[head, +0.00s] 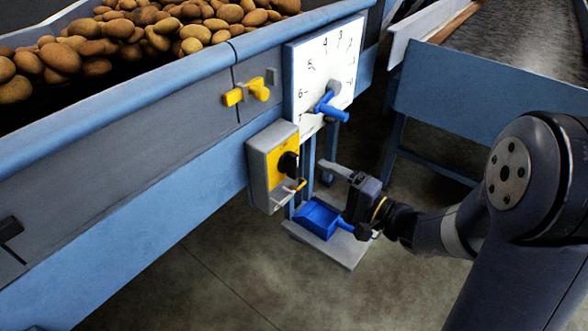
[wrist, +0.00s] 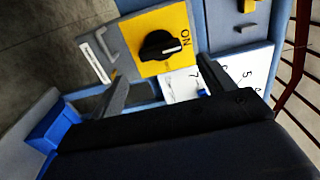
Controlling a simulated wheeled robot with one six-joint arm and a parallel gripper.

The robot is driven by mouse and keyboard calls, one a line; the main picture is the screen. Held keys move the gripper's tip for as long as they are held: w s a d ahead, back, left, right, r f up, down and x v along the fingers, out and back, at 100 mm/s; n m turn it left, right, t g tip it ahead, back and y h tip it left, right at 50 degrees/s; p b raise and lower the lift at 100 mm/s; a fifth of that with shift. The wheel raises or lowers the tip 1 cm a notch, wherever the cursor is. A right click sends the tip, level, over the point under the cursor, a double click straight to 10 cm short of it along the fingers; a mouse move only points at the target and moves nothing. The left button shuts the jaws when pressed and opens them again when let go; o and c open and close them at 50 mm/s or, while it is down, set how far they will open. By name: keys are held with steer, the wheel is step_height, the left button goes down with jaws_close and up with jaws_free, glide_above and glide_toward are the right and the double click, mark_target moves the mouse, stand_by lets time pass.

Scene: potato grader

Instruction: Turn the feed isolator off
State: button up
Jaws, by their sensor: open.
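The feed isolator (head: 270,168) is a grey box with a yellow front plate on the side of the blue machine. It also shows in the wrist view (wrist: 150,21). Its black rotary knob (wrist: 158,46) carries a white mark that points towards the printed ON. My gripper (wrist: 160,72) is open and empty, its two fingers apart on either side of the knob's line in the wrist view. In the head view my gripper (head: 345,190) is to the right of the isolator, apart from the knob.
A white numbered dial plate (head: 313,60) with a blue lever (head: 331,110) is above right of the isolator. A yellow latch (head: 246,93) is above it. A blue scoop (head: 318,217) lies on a grey shelf (head: 345,254) below my gripper. Potatoes (head: 150,28) fill the hopper.

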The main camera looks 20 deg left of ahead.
mark_target(297, 168)
steer(key=shift+o, duration=0.7)
steer(key=x, duration=0.8)
steer(key=shift+c, duration=0.5)
steer(key=c, duration=0.9)
